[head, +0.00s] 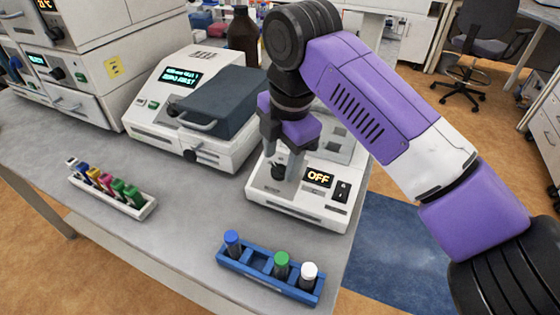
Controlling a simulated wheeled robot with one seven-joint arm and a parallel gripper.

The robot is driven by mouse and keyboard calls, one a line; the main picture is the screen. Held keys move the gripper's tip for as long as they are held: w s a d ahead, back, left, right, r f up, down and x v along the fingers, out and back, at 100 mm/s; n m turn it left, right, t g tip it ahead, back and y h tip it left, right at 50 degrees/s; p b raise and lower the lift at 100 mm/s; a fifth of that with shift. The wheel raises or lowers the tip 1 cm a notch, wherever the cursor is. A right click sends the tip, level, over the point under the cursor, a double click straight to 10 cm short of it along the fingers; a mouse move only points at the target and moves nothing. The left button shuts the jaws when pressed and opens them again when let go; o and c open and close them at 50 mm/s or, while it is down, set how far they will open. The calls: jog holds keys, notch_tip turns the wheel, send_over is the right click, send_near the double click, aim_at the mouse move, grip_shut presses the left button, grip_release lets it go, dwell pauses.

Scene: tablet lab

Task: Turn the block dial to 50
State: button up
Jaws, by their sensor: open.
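A white block heater (330,210) stands near the right edge of the bench. Its small display (318,178) reads OFF in orange, and a black rocker switch (342,191) sits to the right of it. The black dial (279,172) is on the left of the front panel, partly covered by my gripper. My gripper (288,170) points down from above at the dial, with its jaws open. I cannot tell whether the fingers are around the dial or just above it. The dial's setting is not readable.
A white machine (160,125) with a grey lid (225,100) and a lit screen stands to the left. A blue rack (262,278) with capped tubes lies in front. A white rack (140,208) with coloured items is at the left. The bench between the racks is clear.

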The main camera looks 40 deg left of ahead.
jog(key=shift+a+f, duration=0.1)
jog(key=shift+f, duration=0.75)
grip_shut()
